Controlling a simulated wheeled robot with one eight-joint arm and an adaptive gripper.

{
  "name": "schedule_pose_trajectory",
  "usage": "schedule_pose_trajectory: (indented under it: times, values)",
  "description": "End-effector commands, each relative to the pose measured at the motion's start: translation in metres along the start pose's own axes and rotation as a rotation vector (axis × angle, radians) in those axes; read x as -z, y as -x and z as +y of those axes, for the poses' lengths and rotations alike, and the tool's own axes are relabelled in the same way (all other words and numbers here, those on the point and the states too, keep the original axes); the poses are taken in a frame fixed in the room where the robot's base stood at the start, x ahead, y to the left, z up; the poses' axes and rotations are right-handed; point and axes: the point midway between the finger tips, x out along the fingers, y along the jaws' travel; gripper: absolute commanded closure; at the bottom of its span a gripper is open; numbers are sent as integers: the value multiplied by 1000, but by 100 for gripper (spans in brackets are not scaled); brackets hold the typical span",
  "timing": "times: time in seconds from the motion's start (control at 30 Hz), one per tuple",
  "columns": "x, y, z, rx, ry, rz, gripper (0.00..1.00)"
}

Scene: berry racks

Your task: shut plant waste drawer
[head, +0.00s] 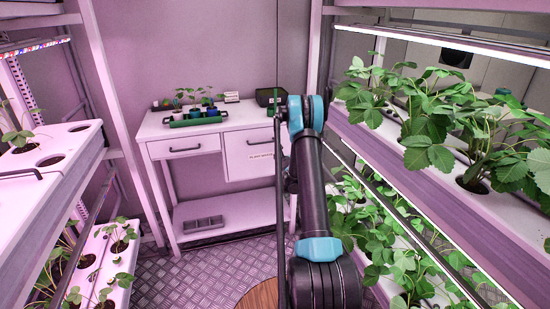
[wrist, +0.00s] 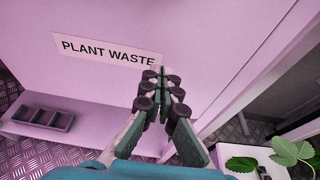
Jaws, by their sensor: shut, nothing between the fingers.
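The plant waste drawer (head: 242,150) is the deep white front on the right of the white bench, partly hidden behind my arm in the head view. In the wrist view its pale front (wrist: 100,80) fills much of the picture, with the label "PLANT WASTE" (wrist: 105,50). My gripper (wrist: 160,76) is shut and empty, its fingertips over the drawer front at the label's right end. I cannot tell whether they touch it. How far the drawer stands out is hard to judge.
The bench (head: 150,130) holds a green tray (head: 195,118) with small pots. A shallow drawer (head: 184,146) is at its left, and a grey divided tray (head: 203,225) lies on its lower shelf. Plant racks (head: 440,190) stand close on the right and left.

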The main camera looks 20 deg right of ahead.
Motion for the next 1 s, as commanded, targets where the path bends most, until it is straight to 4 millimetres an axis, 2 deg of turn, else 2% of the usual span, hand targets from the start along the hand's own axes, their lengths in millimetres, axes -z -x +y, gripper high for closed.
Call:
schedule_pose_trajectory:
  times: [0.07, 0.53, 0.7, 0.87, 1.0]
  values:
    - [2, 6, -4, 0, 1, 1, 100]
    - [2, 88, -3, -1, 2, 2, 100]
    - [2, 101, -2, -2, 1, 2, 100]
    - [1, 105, -1, -4, 10, 4, 100]
    - [-10, 116, 12, -27, 113, 29, 100]
